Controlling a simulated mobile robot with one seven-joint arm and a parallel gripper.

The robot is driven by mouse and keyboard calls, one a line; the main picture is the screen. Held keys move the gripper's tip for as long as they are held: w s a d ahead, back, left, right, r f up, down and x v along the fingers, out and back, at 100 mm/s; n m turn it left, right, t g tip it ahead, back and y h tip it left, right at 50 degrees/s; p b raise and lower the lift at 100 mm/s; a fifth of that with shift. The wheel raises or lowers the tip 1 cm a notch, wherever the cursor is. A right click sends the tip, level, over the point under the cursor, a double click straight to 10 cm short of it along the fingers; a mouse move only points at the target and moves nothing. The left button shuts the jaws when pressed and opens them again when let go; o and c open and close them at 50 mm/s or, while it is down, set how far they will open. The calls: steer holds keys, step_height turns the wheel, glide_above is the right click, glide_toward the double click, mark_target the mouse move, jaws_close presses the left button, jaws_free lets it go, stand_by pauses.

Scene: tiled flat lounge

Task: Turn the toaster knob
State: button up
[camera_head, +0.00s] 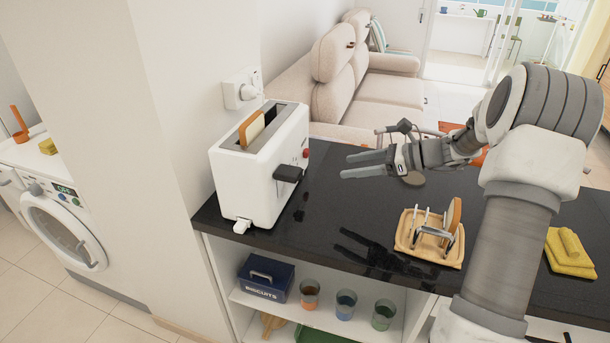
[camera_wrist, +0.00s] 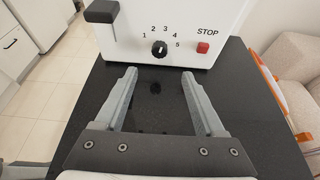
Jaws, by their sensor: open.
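The white toaster (camera_head: 262,165) stands on the black counter (camera_head: 330,219) against the wall, with a slice of bread in its slot. Its front also shows in the wrist view (camera_wrist: 190,15), with a black lever at the left. The round black toaster knob (camera_wrist: 159,48) sits low on that front, under the numbers 1 to 5, with a white mark pointing about up. A red STOP button (camera_wrist: 203,48) is to its right. My gripper (camera_wrist: 166,78) is open and empty, its fingers apart, short of the toaster and roughly lined up with the knob. It shows right of the toaster in the head view (camera_head: 362,165).
A wooden toast rack (camera_head: 430,238) with a bread slice and yellow cloths (camera_head: 569,252) lie on the counter, near my arm. A wall socket (camera_head: 242,88) is behind the toaster. Cups and a blue biscuit tin (camera_head: 265,278) are on the shelf below. Counter between gripper and toaster is clear.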

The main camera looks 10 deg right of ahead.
steer(key=b+x, duration=0.1)
steer(key=x, duration=1.2)
steer(key=shift+w+a+f, duration=0.15)
steer(key=shift+a+f, duration=0.1)
steer(key=shift+b, duration=0.3)
jaws_close()
